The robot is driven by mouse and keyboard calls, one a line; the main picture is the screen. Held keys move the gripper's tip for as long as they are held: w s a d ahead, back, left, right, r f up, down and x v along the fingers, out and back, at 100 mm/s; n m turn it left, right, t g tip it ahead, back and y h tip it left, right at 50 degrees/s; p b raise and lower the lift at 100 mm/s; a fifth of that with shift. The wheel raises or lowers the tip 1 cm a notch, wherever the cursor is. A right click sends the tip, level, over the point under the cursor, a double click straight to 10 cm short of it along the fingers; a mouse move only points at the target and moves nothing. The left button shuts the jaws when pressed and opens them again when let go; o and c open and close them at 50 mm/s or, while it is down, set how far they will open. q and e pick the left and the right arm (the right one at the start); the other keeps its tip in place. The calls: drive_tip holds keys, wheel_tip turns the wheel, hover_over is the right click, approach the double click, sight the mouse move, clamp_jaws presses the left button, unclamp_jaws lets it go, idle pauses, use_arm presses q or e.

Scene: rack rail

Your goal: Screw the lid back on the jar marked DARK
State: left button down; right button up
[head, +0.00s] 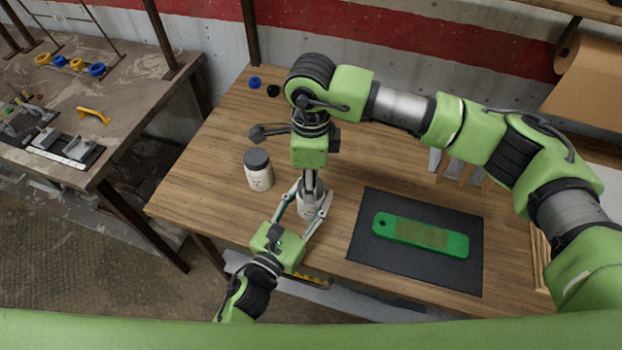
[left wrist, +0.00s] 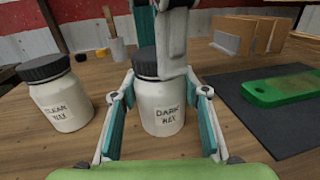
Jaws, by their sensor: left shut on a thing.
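The jar marked DARK WAX (left wrist: 163,112) stands upright on the table, a white jar also partly visible in the head view (head: 307,208). My left gripper (left wrist: 160,84) is shut on its body, one finger on each side. A dark lid (left wrist: 146,62) shows at the jar's mouth, partly hidden by my right gripper (left wrist: 168,45). That gripper points straight down from above at the lid, its fingers in front of and beside it. The frames do not show whether it grips the lid or how far the lid is threaded.
A dark mat (head: 373,230) with a green bar (head: 420,236) lies right. Small blue and black pieces (head: 255,83) lie at the back. The table (head: 205,150) is clear at the left.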

drive_tip(key=m, duration=0.7)
drive_tip(key=o, duration=1.3)
wheel_tip(320, 180, up, 12)
use_arm(q)
drive_tip(key=c, duration=1.1)
unclamp_jaws()
